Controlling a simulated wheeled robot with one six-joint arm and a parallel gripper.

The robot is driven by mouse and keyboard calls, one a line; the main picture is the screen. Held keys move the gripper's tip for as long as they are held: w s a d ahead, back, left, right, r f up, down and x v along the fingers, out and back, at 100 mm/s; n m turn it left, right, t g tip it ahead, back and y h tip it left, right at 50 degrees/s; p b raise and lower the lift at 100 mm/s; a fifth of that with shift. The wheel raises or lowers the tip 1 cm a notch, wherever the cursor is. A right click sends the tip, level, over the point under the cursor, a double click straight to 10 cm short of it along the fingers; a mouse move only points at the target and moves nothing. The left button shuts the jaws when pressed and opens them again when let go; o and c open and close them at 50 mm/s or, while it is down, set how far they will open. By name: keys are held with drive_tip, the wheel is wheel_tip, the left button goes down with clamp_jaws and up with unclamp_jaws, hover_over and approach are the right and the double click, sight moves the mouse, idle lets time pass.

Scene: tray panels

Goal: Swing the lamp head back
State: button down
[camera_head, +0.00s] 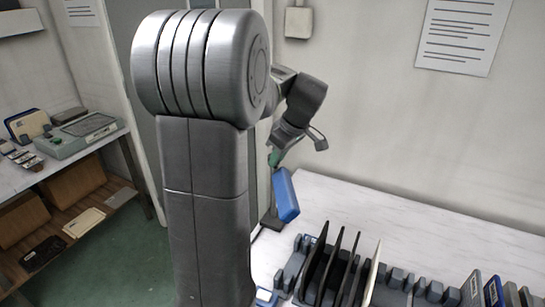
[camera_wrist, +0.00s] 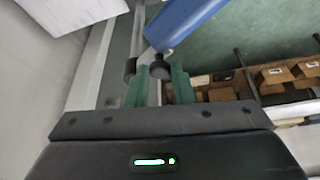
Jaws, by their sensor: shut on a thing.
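The lamp head (camera_head: 283,195) is a blue block that hangs tilted above the back left part of the white table. In the wrist view the lamp head (camera_wrist: 190,18) shows at the top, just beyond the fingers. My gripper (camera_head: 274,158) reaches down to the top end of the lamp head. In the wrist view my gripper (camera_wrist: 158,85) has green fingers closed on a thin grey bar, with dark round knobs (camera_wrist: 158,68) just past the fingertips. I take this bar to be part of the lamp. The lamp's stand is mostly hidden behind my arm.
The white table (camera_head: 430,235) holds a grey slotted rack (camera_head: 290,272) with several dark panels (camera_head: 345,265) upright and blue and grey pieces (camera_head: 480,290) at right. A side bench (camera_head: 60,165) with shelves stands at left. The wall is close behind the lamp.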

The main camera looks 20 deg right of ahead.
drive_tip(key=shift+w+d+n+g+y+p, duration=0.45)
drive_tip(key=shift+d+n, duration=0.45)
drive_tip(key=shift+n, duration=1)
drive_tip(key=shift+w+d+n+g+y+p, duration=0.25)
drive_tip(key=shift+d+n+g+p, duration=0.45)
drive_tip(key=shift+n, duration=1.2)
drive_tip(key=shift+w+d+n+g+y+p, duration=0.35)
drive_tip(key=shift+d+n+g, duration=0.55)
drive_tip(key=shift+n, duration=1)
drive_tip(key=shift+d+r, duration=0.1)
drive_tip(key=shift+d, duration=0.1)
drive_tip(key=c, duration=1.3)
unclamp_jaws()
drive_tip(key=shift+o, duration=0.2)
drive_tip(key=p+v, duration=0.1)
drive_tip(key=v, duration=1.2)
drive_tip(key=shift+s+d+r, duration=0.2)
drive_tip(key=shift+d+r, duration=0.05)
drive_tip(key=shift+r, duration=0.05)
drive_tip(key=shift+f, duration=0.1)
